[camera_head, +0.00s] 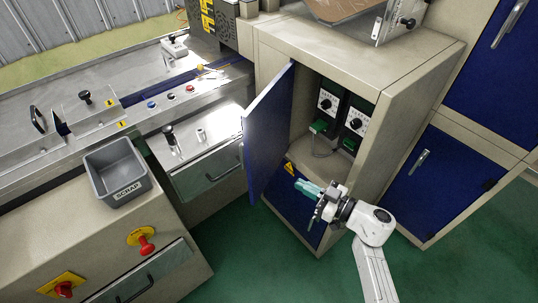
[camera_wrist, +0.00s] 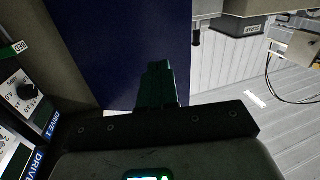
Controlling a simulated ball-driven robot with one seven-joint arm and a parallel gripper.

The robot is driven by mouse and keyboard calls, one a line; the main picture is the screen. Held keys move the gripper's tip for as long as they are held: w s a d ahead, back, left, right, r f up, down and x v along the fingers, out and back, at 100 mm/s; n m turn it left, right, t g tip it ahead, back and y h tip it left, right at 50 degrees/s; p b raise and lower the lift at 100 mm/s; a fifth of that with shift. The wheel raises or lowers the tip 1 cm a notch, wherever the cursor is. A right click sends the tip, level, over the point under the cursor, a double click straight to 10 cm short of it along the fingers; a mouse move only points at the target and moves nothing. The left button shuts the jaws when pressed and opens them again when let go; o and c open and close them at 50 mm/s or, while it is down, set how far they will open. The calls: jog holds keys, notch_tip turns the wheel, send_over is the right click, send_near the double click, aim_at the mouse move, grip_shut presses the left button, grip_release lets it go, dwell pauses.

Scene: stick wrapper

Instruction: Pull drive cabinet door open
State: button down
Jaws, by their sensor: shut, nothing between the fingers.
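The drive cabinet (camera_head: 420,85) stands right of centre in the head view. Its blue door (camera_head: 268,130) is swung well open, hinged on the left side of the opening. The door's dark blue face also fills the upper middle of the wrist view (camera_wrist: 140,35). My gripper (camera_head: 299,184) is in front of the lower part of the opening, to the right of the door. Its teal fingers are shut and empty. In the wrist view the closed fingers (camera_wrist: 158,66) overlap the door face; I cannot tell whether they touch it.
Drive units with dials (camera_head: 328,103) sit inside the cabinet; one shows in the wrist view (camera_wrist: 22,95). A blue lower panel (camera_head: 290,200) carries a yellow warning sign. The machine bench with a grey scrap bin (camera_head: 118,172) stands left. Green floor (camera_head: 235,245) is clear between.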

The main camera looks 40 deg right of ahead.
aim_at(253, 172)
jog(key=w+a+y, duration=0.1)
jog(key=w+a, duration=0.1)
jog(key=w, duration=0.1)
jog(key=w+a+p, duration=0.1)
jog(key=w+a, duration=0.2)
jog(key=w+a+r+n+y+p, duration=0.1)
jog(key=w+a, duration=0.1)
jog(key=w, duration=0.1)
jog(key=shift+w+a+r+g+y, duration=0.1)
jog(key=shift+w+a+g+y, duration=0.1)
jog(key=shift+g+y, duration=0.15)
jog(key=shift+a, duration=0.1)
dwell(0.3)
jog(key=b+x, duration=0.1)
jog(key=x, duration=0.6)
jog(key=shift+a+r, duration=0.1)
jog(key=shift+r, duration=0.05)
